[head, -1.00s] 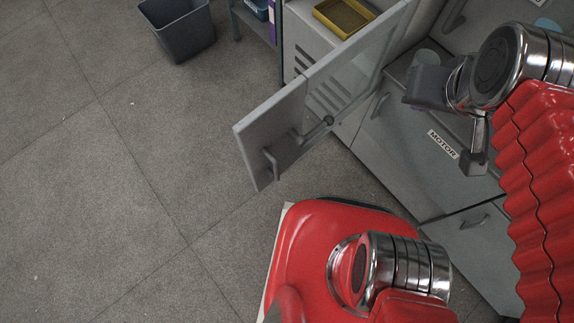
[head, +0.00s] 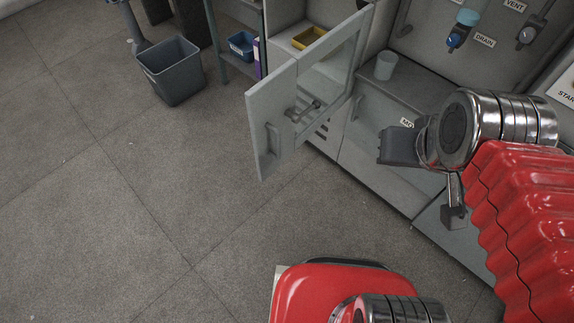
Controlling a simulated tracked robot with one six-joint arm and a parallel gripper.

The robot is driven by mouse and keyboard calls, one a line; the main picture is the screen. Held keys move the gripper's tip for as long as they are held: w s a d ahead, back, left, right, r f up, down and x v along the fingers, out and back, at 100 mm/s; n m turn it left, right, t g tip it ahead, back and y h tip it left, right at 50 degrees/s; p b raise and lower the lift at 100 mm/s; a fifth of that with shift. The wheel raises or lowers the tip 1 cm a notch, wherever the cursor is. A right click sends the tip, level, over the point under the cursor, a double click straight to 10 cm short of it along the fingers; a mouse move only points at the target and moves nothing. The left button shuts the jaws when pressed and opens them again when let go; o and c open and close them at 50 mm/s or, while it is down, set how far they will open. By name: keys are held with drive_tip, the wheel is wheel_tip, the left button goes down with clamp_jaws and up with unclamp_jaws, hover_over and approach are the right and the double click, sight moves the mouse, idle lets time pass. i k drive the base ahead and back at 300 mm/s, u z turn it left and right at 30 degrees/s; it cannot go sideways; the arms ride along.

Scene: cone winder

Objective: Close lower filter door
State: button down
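A grey cabinet door (head: 268,95) stands wide open in the head view, left of the arm, swung out over the floor. It has a bar handle (head: 272,140) on its solid outer section and a see-through panel (head: 333,68) closer to the cabinet. My gripper (head: 428,182) is at right, to the right of the door and apart from it, in front of the grey cabinet fronts. A dark block and a lower finger-like piece show at the wrist. Its fingertips are not clear enough to show the opening. Nothing is seen held.
A grey waste bin (head: 172,72) stands on the floor at upper left. A shelf with a blue tray (head: 242,44) and a yellow tray (head: 308,37) are behind the door. A pale cup (head: 386,65) sits on the cabinet ledge. The floor left of the door is clear.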

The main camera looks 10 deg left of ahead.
sight(274, 140)
drive_tip(key=k, duration=0.9)
drive_tip(key=u, duration=1.05)
drive_tip(key=i, duration=1.5)
drive_tip(key=u, duration=0.05)
